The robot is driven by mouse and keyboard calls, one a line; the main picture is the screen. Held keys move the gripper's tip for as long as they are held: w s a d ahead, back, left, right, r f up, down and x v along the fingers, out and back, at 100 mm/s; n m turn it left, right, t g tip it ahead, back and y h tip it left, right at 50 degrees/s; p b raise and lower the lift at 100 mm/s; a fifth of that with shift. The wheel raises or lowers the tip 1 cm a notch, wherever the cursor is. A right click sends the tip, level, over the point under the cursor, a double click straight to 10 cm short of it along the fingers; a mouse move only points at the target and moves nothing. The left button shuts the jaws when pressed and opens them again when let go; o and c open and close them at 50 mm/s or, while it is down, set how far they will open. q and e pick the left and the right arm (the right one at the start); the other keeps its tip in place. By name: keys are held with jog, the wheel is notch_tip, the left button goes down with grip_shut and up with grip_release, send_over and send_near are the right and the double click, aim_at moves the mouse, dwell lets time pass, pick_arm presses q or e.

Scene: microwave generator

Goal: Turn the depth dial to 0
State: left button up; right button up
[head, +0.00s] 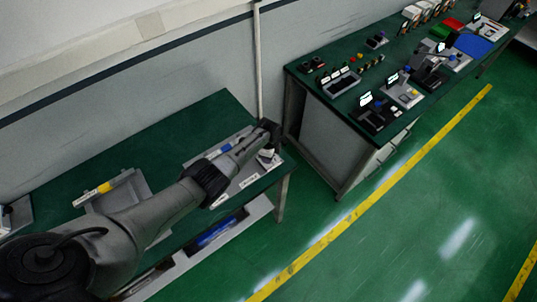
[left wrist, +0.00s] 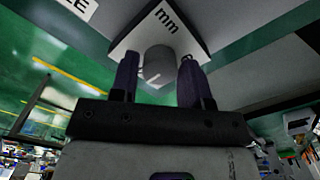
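The dial is a grey round knob (left wrist: 159,66) with a small pale mark, on a white plate (left wrist: 190,38) printed "mm" in the left wrist view. My left gripper (left wrist: 160,74) has its two dark fingers on either side of the knob, with it between them. The fingers look close to its sides; I cannot tell whether they touch it. In the head view my left gripper (head: 262,141) is over the right end of the near green bench, hiding most of the device there. The dial's numbers are not readable. My right gripper is not in view.
The near green bench (head: 190,118) also carries a grey fixture with a yellow-handled tool (head: 97,190). A white pole (head: 258,60) stands behind it. A second green bench (head: 320,85) with several small devices stands at the right. The green floor (head: 425,215) is clear.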

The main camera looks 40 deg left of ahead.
pick_arm(q)
jog(key=o, duration=0.3)
jog(key=shift+r, duration=0.3)
notch_tip(320, 180, up, 13)
jog(key=p, duration=0.2)
jog(key=shift+r, duration=0.15)
dwell(0.6)
